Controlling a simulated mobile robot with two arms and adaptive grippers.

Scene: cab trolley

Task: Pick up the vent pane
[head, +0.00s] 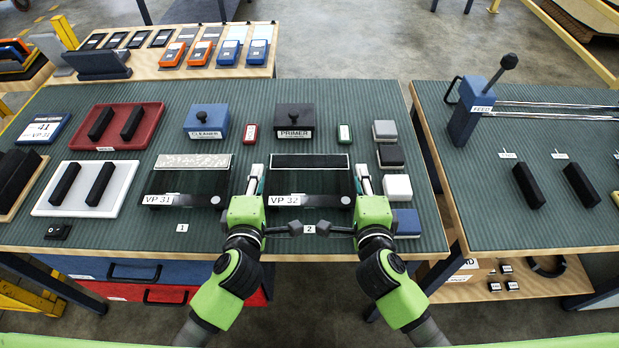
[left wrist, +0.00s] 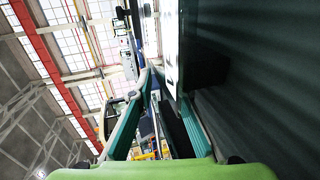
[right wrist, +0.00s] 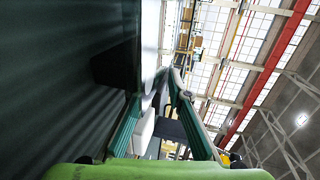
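A dark pane labelled VP 32 (head: 312,183) lies on the green-grey table mat, with a black strip along its far edge. A second pane, VP 31 (head: 190,183), with a pale speckled strip, lies to its left. My left gripper (head: 257,170) is at the left side edge of VP 32 and my right gripper (head: 363,170) is at its right side edge. In the left wrist view the fingers (left wrist: 151,74) converge closely near a white part. In the right wrist view the fingertips (right wrist: 167,74) are also close together. Whether either grips the pane cannot be seen.
Behind VP 32 stand the primer box (head: 294,119) and the cleaner box (head: 207,120). Several small blocks (head: 397,186) stand close to my right gripper. A red tray (head: 141,142) and a white tray (head: 119,198) are at left. A second table (head: 550,225) is at right.

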